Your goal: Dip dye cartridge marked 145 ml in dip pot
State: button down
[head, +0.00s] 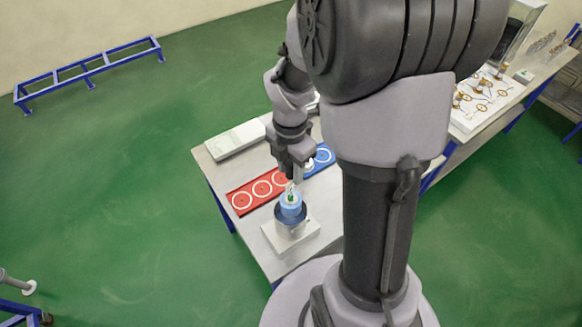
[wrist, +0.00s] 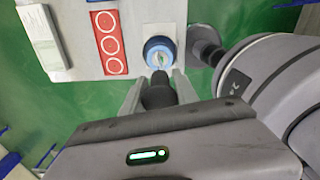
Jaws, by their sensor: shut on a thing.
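My gripper (head: 296,177) points down above the dip pot (head: 290,218), a dark blue bowl on a pale square block. In the wrist view the fingers (wrist: 158,82) reach toward the blue round pot (wrist: 150,44). No volume marking is readable.
A red strip with white rings (head: 263,188) and a blue strip (head: 324,158) lie on the table (head: 213,172) behind the pot. A pale flat box (head: 235,140) lies at the far left. Another table with small brass-coloured parts (head: 480,103) stands at the right. My arm hides part of the table.

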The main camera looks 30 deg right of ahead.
aim_at(291, 199)
notch_tip(291, 199, down, 12)
jog(key=b, duration=0.9)
jog(key=shift+r, duration=0.1)
jog(key=shift+f+b, duration=0.4)
jog(key=shift+f, duration=0.15)
jog(key=shift+r, duration=0.15)
notch_tip(291, 199, up, 13)
jog(key=p, duration=1.2)
jog(key=shift+r, duration=0.1)
jog(key=shift+f, duration=0.25)
